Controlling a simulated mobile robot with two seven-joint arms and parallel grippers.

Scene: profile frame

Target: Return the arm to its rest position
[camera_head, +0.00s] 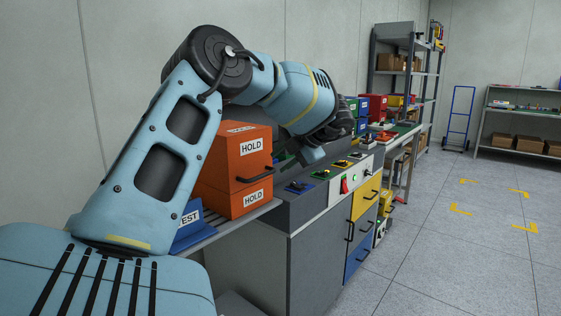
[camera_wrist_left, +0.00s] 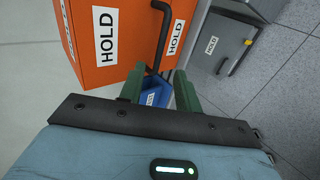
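My left arm reaches in from the left in the head view, over an orange cabinet (camera_head: 222,178) with HOLD labels and a dark handle. My left gripper (camera_head: 290,157) is mostly hidden behind the wrist and the cabinet there. In the left wrist view its two green fingers stand apart, so the gripper (camera_wrist_left: 157,85) is open. A blue labelled thing (camera_wrist_left: 153,93) shows between and beyond the fingers; I see no grip on it. The orange cabinet (camera_wrist_left: 100,50) and its handle are just beyond the fingers. My right gripper is out of view.
A grey workbench (camera_head: 300,225) with small coloured trays runs along the wall, with yellow and blue drawers (camera_head: 365,198) at its front. A blue TEST bin (camera_head: 188,228) sits beside the orange cabinet. Shelves (camera_head: 515,125) and a blue hand truck (camera_head: 459,120) stand behind. The floor at right is clear.

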